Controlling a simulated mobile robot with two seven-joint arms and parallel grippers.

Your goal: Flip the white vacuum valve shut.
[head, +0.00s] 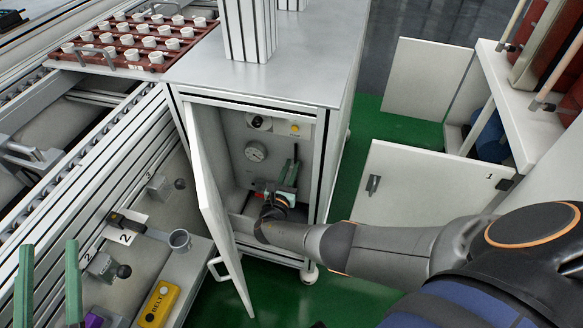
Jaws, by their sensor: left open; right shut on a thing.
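A grey cabinet (312,195) stands open in the middle of the head view, with a round gauge (255,151) on its inner panel. My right gripper (289,172) reaches into it from the right, its green fingers low in front of the panel, below and right of the gauge. It is shut on what seems to be the white vacuum valve, but the hand and fingers hide it. I cannot make out the valve's position. A small red part shows just left of the hand. My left gripper (49,284) is open and empty at the lower left.
The open cabinet door (214,190) stands left of my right arm. A yellow BELT box (159,304) and a grey cup (180,241) are at the lower left. A brown tray (128,66) of white pots lies at the back left.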

